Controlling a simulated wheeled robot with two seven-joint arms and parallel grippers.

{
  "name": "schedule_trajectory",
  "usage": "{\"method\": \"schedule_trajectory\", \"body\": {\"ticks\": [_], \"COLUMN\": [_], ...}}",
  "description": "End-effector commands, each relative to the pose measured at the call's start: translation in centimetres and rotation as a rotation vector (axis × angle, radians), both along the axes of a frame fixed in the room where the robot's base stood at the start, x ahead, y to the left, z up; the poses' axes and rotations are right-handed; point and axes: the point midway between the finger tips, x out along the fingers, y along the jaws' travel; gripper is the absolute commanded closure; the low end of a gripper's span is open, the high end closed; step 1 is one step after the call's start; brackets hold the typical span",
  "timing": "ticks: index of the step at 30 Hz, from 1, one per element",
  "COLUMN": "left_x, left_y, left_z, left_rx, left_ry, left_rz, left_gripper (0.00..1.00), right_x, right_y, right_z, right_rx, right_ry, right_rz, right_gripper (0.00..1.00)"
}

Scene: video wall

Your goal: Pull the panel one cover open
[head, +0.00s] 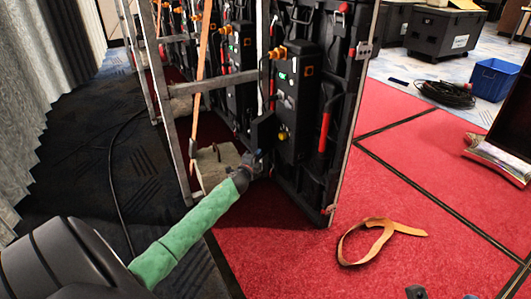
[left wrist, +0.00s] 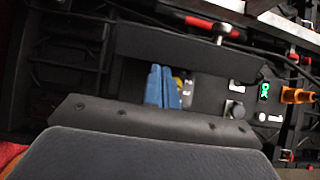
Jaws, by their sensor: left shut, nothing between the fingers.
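The nearest video wall panel (head: 333,95) stands upright with its back towards me. Its black control box (head: 291,100) has a small green display, which also shows in the left wrist view (left wrist: 264,91). A dark flat cover (head: 263,130) juts out to the left from the lower part of the box. In the left wrist view this cover (left wrist: 195,48) is a dark plate across the upper middle. My left gripper (head: 255,160) is shut and empty, just below the cover. Its blue fingertips (left wrist: 160,88) lie together at the plate's lower edge; I cannot tell whether they touch it.
A metal frame (head: 212,84) and an orange strap (head: 201,50) stand left of the panel. A concrete-like block (head: 216,160) lies behind my gripper. A yellow strap (head: 377,238) lies on the red floor (head: 440,200). A blue bin (head: 495,79) and coiled cable (head: 446,93) are farther off.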

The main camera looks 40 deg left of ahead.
Motion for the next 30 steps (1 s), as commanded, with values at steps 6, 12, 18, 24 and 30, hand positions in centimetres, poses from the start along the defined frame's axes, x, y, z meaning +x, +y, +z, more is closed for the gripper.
{"method": "schedule_trajectory", "body": {"ticks": [6,12,18,24,30], "left_x": [-0.2,0.0,0.2,0.4,0.5], "left_y": [3.2,5.1,6.2,6.9,7.1], "left_z": [0.2,0.1,0.0,0.0,-0.1], "left_rx": [0.004,0.003,0.000,0.001,0.001], "left_ry": [0.003,0.001,0.001,0.000,0.000], "left_rz": [-0.176,-0.299,-0.306,-0.305,-0.305], "left_gripper": [1.00,1.00,1.00,1.00,1.00], "right_x": [-0.1,-0.1,-0.1,-0.1,-0.1], "right_y": [-0.3,-0.5,-0.5,-0.5,-0.5], "right_z": [1.4,1.7,1.9,2.0,2.0], "right_rx": [0.021,0.030,0.032,0.034,0.035], "right_ry": [-0.007,-0.008,-0.008,-0.009,-0.009], "right_rz": [0.007,0.010,0.011,0.011,0.011], "right_gripper": [0.64,0.64,0.64,0.64,0.64]}}
